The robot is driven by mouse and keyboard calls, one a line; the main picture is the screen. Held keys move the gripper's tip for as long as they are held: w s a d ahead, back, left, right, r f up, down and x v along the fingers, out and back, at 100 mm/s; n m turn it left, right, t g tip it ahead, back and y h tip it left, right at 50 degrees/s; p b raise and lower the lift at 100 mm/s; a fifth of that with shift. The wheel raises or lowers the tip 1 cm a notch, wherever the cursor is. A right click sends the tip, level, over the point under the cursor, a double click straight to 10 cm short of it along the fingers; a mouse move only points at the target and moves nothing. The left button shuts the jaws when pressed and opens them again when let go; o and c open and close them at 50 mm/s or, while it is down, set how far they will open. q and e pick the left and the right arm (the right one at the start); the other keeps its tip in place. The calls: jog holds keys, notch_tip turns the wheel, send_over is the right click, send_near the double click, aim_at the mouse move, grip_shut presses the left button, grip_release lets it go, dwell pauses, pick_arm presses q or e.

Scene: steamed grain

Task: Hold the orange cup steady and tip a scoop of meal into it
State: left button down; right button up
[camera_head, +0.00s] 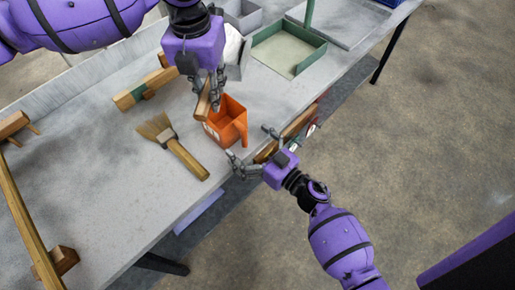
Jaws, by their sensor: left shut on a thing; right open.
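The orange cup (229,109), square and open-topped, stands on the grey table near its front edge, its handle toward the right. My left gripper (212,98) is directly above and behind the cup, shut on a wooden handle (203,104), seemingly the scoop's. A white and grey shape (234,50) shows behind this gripper; I cannot tell whether it is the scoop's head, and no meal can be made out. My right gripper (256,148) is open at the table's front edge, its fingers spread toward the cup's handle side, apart from the cup.
A wooden brush (186,158) lies left of the cup. Wooden pieces (145,88) lie behind it, and a long wooden tool (28,220) is at the far left. A green tray (289,52) stands at the back right. The table's middle left is clear.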

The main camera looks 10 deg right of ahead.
aim_at(237, 132)
jog(key=x, duration=0.7)
jog(key=c, duration=1.3)
